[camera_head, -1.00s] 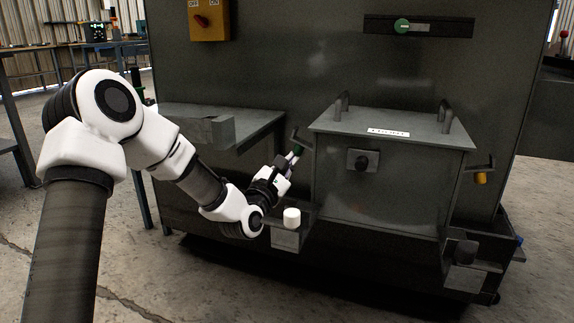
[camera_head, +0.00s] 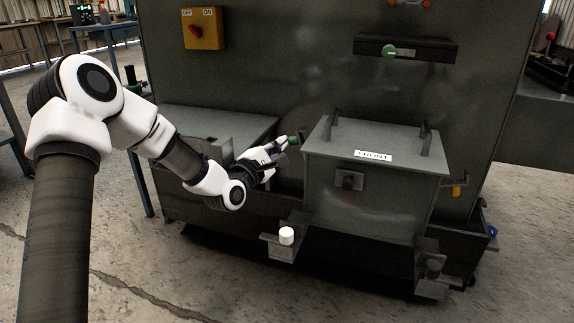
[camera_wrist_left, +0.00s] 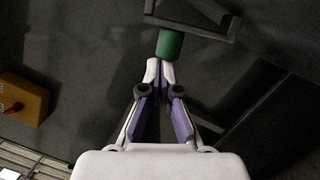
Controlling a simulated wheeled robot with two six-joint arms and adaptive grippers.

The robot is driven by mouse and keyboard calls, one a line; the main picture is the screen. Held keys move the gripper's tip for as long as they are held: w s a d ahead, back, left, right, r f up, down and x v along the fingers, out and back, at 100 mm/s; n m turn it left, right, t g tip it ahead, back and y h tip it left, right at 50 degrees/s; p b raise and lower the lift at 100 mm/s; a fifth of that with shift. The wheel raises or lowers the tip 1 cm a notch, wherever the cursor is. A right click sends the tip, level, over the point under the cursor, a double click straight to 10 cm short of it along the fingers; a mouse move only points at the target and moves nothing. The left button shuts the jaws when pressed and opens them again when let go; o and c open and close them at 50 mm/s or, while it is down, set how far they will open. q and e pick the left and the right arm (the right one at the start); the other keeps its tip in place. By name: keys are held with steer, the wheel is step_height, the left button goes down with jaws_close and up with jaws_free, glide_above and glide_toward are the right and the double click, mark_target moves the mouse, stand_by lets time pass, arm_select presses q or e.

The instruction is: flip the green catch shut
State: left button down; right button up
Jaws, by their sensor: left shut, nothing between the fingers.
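The green catch (camera_head: 293,140) is at the left side of the grey box (camera_head: 370,205), near its lid's left edge. In the left wrist view its green grip (camera_wrist_left: 170,44) is a short cylinder on a dark angled bracket, just beyond my fingertips. My left gripper (camera_head: 282,147) comes at it from the left and is shut and empty. In the left wrist view the fingertips (camera_wrist_left: 160,68) are together at the grip's near end; I cannot tell whether they touch it. The box's lid (camera_head: 372,135) lies on top. My right gripper is not in view.
A yellow catch (camera_head: 456,190) is at the box's right side. A white cylinder (camera_head: 286,235) stands on a front bracket, a dark knob (camera_head: 435,265) on another. A grey shelf (camera_head: 225,122) is left of the box. Two handles rise from the lid.

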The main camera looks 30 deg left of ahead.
arm_select(q)
steer(key=shift+d+r, duration=0.15)
steer(key=shift+r, duration=0.1)
steer(key=s+f, duration=0.1)
steer(key=s, duration=1)
steer(key=shift+s+d, duration=0.15)
steer(key=shift+s, duration=0.25)
steer(key=shift+f, duration=0.1)
